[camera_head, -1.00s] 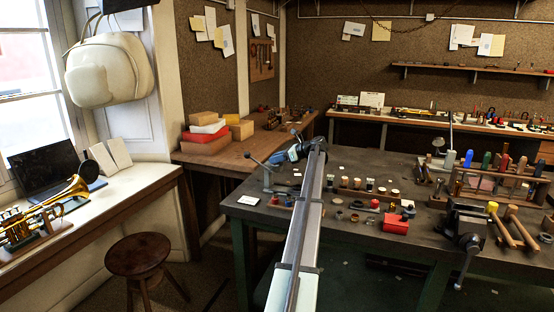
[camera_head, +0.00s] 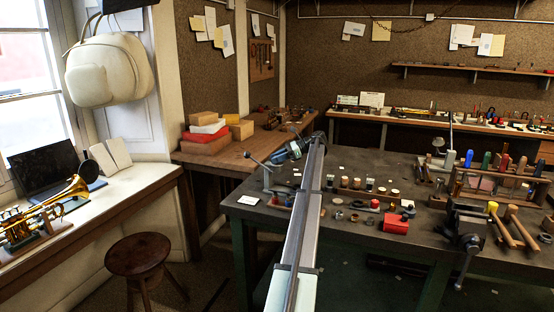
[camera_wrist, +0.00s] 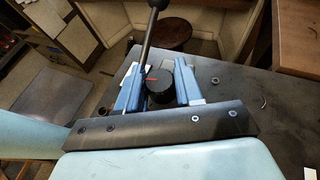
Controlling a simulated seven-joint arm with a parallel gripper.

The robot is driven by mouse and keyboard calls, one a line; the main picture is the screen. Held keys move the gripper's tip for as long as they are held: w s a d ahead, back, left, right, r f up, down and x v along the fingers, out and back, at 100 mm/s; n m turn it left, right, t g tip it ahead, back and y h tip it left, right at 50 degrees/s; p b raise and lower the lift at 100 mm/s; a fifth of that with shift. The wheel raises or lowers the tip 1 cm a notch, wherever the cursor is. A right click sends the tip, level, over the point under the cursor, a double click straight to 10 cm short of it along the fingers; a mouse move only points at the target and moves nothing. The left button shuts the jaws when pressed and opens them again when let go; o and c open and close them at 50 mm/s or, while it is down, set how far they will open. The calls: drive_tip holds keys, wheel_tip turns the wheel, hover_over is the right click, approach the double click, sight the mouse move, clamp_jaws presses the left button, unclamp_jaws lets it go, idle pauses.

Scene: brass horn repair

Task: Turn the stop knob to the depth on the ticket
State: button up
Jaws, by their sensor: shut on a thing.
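The stop knob (camera_wrist: 160,84) is dark and round with a red mark on its top. In the wrist view it sits between the two blue fingers of my gripper (camera_wrist: 160,88), which is shut on it. In the head view my gripper (camera_head: 288,153) is at the left end of the dark bench, by a small tool with a lever (camera_head: 256,160). My arm hides part of this area. The lever rod (camera_wrist: 149,35) rises close beside the knob in the wrist view. A white card (camera_head: 248,200), perhaps the ticket, lies on the bench's near left corner; its writing is too small to read.
A red box (camera_head: 396,223), small jars and rings lie on the bench to the right of my arm. A vise (camera_head: 466,224) and mallets stand farther right. A round stool (camera_head: 138,256) is on the floor at left. A trumpet (camera_head: 50,212) lies on the window bench.

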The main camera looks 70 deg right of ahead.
drive_tip(key=shift+n+y, duration=0.5)
drive_tip(key=shift+y, duration=0.1)
drive_tip(key=shift+g, duration=0.3)
drive_tip(key=o, duration=1)
drive_tip(key=shift+c, duration=0.2)
